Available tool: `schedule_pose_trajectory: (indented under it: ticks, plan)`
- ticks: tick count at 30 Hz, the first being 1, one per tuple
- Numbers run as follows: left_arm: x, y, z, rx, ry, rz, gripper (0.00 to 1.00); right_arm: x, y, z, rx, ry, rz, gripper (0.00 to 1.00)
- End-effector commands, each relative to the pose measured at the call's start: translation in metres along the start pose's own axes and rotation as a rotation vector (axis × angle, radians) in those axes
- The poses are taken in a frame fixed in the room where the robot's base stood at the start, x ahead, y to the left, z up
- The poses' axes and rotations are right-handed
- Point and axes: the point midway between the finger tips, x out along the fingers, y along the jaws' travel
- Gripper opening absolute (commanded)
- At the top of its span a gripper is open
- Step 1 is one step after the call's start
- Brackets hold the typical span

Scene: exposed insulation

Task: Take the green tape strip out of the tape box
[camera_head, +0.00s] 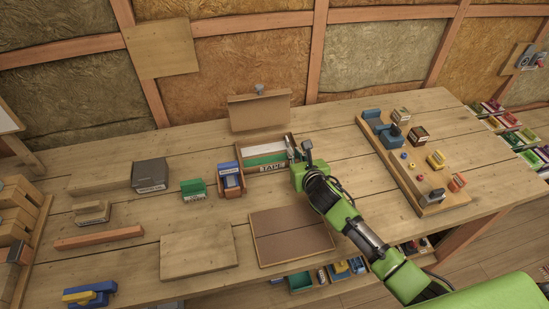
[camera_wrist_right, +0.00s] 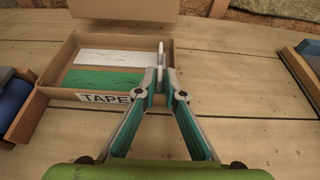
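The tape box (camera_head: 277,168) is an open cardboard box labelled TAPE, with its lid (camera_head: 260,110) raised at the back. It also shows in the right wrist view (camera_wrist_right: 61,61). The green tape strip (camera_wrist_right: 103,83) lies flat in the front part of the box, with a white strip (camera_wrist_right: 108,57) behind it. My right gripper (camera_wrist_right: 164,70) is over the right end of the box, with its fingertips close together beside the right wall. The green strip's right end is close to the left finger. My left gripper is not in view.
A small box with blue contents (camera_head: 231,181) stands just left of the tape box. A wooden tray of blocks (camera_head: 437,203) lies to the right. A brown panel (camera_head: 290,235) lies in front. Bare tabletop lies between the tape box and the tray.

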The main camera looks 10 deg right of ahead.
Motion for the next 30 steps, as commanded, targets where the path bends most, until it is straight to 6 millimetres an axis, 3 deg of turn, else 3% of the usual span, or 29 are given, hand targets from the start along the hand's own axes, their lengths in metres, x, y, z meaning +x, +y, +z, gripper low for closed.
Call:
schedule_pose_trajectory:
  ticks: [7, 14, 16, 26, 30]
  plan:
    - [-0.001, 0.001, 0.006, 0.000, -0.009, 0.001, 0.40, 0.018, 0.000, 0.001, 0.000, -0.001, 0.000, 0.10]
    - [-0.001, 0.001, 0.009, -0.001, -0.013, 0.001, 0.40, 0.018, 0.000, 0.001, 0.000, -0.002, 0.001, 0.10]
    - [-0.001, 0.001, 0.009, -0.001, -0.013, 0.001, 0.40, 0.018, 0.000, 0.001, 0.000, -0.001, 0.000, 0.00]
    - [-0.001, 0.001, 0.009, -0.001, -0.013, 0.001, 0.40, 0.018, 0.000, 0.001, 0.000, -0.001, 0.000, 0.00]
    - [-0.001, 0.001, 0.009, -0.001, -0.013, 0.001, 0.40, 0.014, -0.001, 0.013, -0.002, -0.006, 0.000, 0.00]
